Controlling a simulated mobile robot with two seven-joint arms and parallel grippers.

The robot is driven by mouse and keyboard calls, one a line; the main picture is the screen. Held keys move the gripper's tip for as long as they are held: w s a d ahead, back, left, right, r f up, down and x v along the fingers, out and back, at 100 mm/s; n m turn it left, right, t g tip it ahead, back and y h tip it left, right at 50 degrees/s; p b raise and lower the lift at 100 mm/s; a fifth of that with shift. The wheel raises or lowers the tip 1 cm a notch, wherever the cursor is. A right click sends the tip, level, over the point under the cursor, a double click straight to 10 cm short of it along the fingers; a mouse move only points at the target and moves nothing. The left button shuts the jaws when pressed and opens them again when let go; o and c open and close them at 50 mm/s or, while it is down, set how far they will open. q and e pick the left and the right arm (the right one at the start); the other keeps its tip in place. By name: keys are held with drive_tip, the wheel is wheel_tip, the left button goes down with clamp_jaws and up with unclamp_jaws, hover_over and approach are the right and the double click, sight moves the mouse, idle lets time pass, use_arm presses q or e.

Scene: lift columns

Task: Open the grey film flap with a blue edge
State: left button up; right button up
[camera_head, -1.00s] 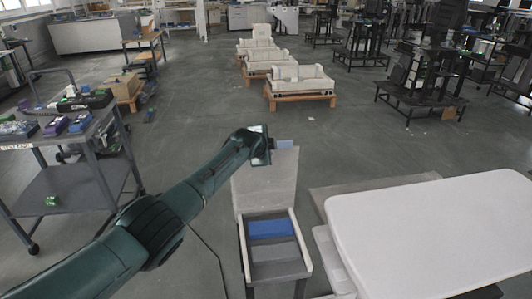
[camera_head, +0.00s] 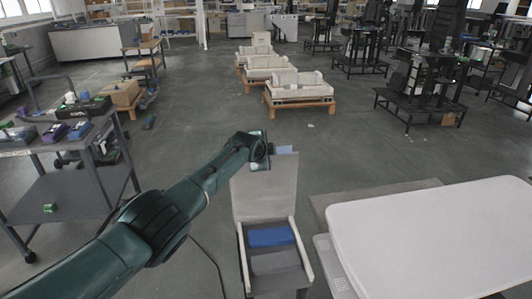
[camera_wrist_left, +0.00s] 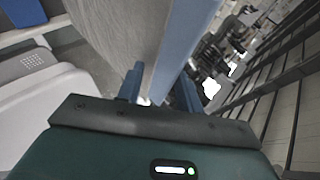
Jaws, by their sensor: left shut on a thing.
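The grey flap (camera_head: 264,190) stands raised, near upright, at the back of a pale open-topped box (camera_head: 242,262) in the head view. Its blue edge (camera_head: 284,150) shows at the top, beside my left gripper (camera_head: 264,150). In the left wrist view the blue edge strip (camera_wrist_left: 181,45) runs between the two fingers of my left gripper (camera_wrist_left: 160,88), which is shut on it. The grey sheet (camera_wrist_left: 122,32) lies to the left of the strip. A blue item (camera_head: 270,236) lies inside the open box. My right gripper is out of view.
A white table (camera_head: 435,235) stands right of the box. A grey trolley (camera_head: 65,190) with small items stands at the left. Open floor (camera_head: 200,120) lies beyond the flap, and pale seats on wooden pallets (camera_head: 300,100) stand farther back.

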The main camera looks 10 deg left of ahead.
use_arm(q)
drive_tip(key=shift+s+a+f, duration=0.1)
drive_tip(key=shift+s+f, duration=0.05)
drive_tip(key=shift+f, duration=0.2)
